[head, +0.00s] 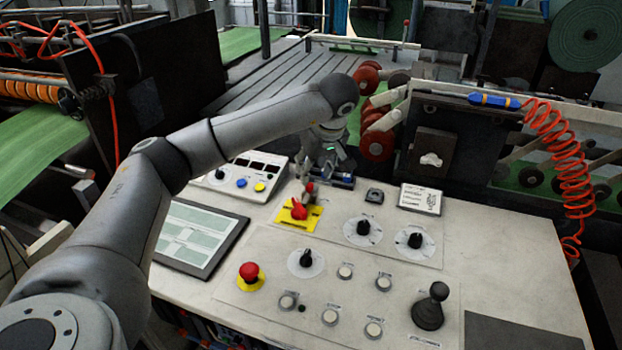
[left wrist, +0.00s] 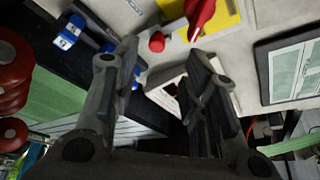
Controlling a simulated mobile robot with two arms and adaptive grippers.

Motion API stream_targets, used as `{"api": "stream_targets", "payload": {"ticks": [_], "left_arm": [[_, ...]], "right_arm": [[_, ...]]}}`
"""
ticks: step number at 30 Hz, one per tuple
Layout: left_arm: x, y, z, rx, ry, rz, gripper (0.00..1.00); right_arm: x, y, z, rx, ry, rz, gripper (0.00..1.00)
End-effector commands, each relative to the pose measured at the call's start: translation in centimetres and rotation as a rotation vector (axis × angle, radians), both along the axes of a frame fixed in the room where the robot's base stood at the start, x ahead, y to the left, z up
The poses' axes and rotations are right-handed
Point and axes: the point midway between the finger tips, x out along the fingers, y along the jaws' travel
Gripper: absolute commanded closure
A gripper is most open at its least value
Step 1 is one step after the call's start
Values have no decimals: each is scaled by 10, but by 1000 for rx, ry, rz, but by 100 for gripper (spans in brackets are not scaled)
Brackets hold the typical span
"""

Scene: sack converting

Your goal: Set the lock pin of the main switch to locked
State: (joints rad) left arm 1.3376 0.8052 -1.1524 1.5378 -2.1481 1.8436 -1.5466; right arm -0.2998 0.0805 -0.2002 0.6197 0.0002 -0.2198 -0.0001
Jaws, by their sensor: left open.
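The main switch is a red rotary handle (head: 298,210) on a yellow plate (head: 313,217) at the back of the sloped white console. It shows at the top of the left wrist view (left wrist: 200,14). A small red knob, seemingly the lock pin (head: 309,187), stands just behind the handle. In the left wrist view the red knob (left wrist: 157,42) lies between the finger lines, beyond the tips. My left gripper (left wrist: 165,62) is open and empty, reaching down from behind the switch. In the head view its fingers are small and partly hidden. My right gripper is not in view.
A dark tray with blue items (head: 340,180) lies right beside the gripper. A button box (head: 243,178) and a tablet-like screen (head: 195,235) stand to the left. Dials, a red emergency button (head: 249,271) and a black joystick (head: 430,308) are nearer. Red rollers (head: 377,145) stand behind.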

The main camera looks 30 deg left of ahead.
Motion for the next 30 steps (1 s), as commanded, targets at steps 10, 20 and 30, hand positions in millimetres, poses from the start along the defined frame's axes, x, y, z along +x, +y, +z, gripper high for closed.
{"api": "stream_targets", "payload": {"ticks": [10, 20, 30], "left_arm": [[-9, -16, 44, 0, 0, 1, 60], [-10, -16, 47, -1, 1, 1, 60], [-10, -16, 54, -1, 1, 1, 60]], "right_arm": [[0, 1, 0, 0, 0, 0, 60], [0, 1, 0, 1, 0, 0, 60], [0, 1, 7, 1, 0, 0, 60]]}}
